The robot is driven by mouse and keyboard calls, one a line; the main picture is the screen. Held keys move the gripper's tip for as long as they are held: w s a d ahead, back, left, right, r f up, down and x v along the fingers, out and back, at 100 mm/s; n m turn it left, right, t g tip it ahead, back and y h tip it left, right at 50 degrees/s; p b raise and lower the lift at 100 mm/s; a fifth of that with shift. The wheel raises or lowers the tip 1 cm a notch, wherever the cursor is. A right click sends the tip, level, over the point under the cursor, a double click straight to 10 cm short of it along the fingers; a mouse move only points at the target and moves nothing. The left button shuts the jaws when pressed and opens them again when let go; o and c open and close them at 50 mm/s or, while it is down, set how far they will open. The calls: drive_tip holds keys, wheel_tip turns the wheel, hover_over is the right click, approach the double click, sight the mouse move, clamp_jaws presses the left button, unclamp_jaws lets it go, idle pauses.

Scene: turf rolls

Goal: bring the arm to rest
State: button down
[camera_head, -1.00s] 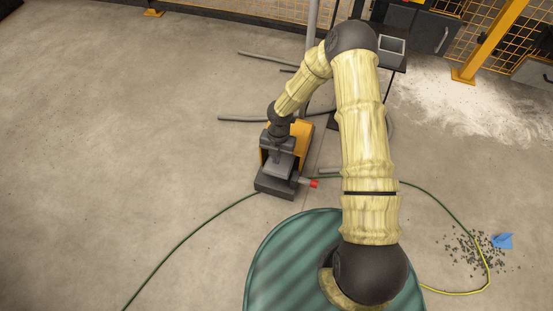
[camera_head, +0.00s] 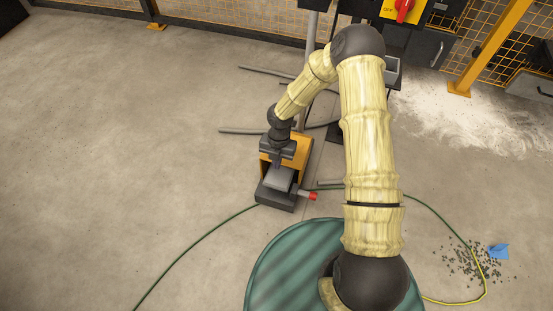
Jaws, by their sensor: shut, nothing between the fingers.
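My arm, wrapped in pale ribbed yellow sleeves, rises from the bottom right, bends at a black elbow near the top and reaches down to the left. My gripper (camera_head: 277,162) hangs at its end, pointing down, dark and small in the head view. It is shut and empty. It overlaps a low machine with an orange housing (camera_head: 301,151), a dark base (camera_head: 275,198) and a grey block on top. I cannot tell whether the gripper touches this machine.
A red-tipped handle (camera_head: 312,196) sticks out at the machine's right. Green hose (camera_head: 197,243) crosses the floor, with a yellow stretch (camera_head: 462,302) at right. Grey rods (camera_head: 252,131) lie behind. A blue piece (camera_head: 498,251) lies by dark crumbs. The left floor is open.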

drive_tip(key=s+d+r+m+t+p, duration=0.1)
drive_tip(key=s+d+r+m+p, duration=0.3)
drive_tip(key=r+m, duration=0.75)
drive_tip(key=s+d+r+m+t+p, duration=0.2)
drive_tip(key=s+d+r+m, duration=0.25)
drive_tip(key=r+m, duration=0.7)
drive_tip(key=s+d+r+m+t+p, duration=0.1)
drive_tip(key=s+d+r+m+p, duration=0.3)
drive_tip(key=r+m, duration=0.75)
wheel_tip(320, 180, up, 40)
drive_tip(key=d+n+p, duration=0.1)
drive_tip(key=n+p, duration=0.1)
drive_tip(key=p, duration=3.4)
drive_tip(key=shift+h, duration=0.3)
drive_tip(key=shift+n, duration=0.25)
drive_tip(key=shift+w, duration=0.1)
